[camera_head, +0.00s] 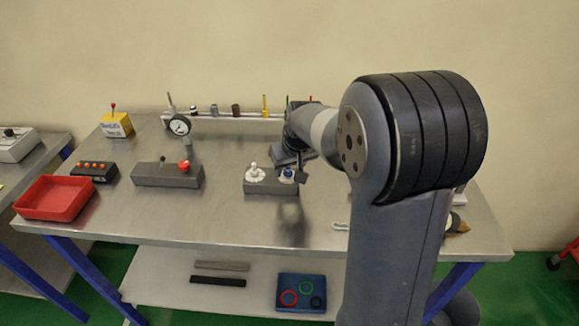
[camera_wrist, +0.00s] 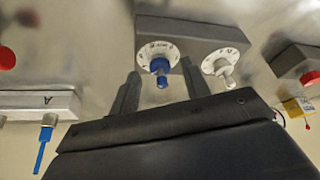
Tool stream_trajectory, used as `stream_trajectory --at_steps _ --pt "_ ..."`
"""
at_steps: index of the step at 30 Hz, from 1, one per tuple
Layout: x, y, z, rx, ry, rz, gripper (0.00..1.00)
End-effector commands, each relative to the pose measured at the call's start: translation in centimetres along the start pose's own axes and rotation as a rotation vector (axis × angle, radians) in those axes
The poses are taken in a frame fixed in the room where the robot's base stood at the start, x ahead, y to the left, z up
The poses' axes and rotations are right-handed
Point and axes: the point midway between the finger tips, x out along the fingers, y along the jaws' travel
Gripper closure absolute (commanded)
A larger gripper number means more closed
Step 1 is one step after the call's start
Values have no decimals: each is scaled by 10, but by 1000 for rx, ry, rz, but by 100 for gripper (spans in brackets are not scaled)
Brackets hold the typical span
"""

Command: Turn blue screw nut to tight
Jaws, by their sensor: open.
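The blue screw nut (camera_wrist: 159,66) sits on a white round dial on the front of a grey block (camera_wrist: 188,28) in the wrist view. In the head view the blue nut (camera_head: 287,173) is at the right of the same grey block (camera_head: 270,187), partly covered by my gripper. A second dial with a white nut (camera_wrist: 225,68) is beside it on the same block. My gripper (camera_wrist: 160,92) is open and empty, with one finger on each side of the blue nut in the picture. I cannot tell whether the fingers touch it.
Another grey block with a red knob (camera_head: 184,165) stands to the left. A red tray (camera_head: 54,198) is at the table's left edge. A rail with a gauge (camera_head: 179,125) and several upright parts runs along the back. The metal table (camera_head: 210,222) is clear in front.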

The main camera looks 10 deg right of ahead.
Motion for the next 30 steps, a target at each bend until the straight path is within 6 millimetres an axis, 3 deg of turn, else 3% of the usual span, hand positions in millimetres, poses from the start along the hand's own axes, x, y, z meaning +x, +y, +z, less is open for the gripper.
stream_trajectory --at_steps 10,26,30 --pt "3 0 0 0 0 0 56" --pt "3 0 0 0 0 0 99" --pt "3 0 0 -3 0 -2 100"
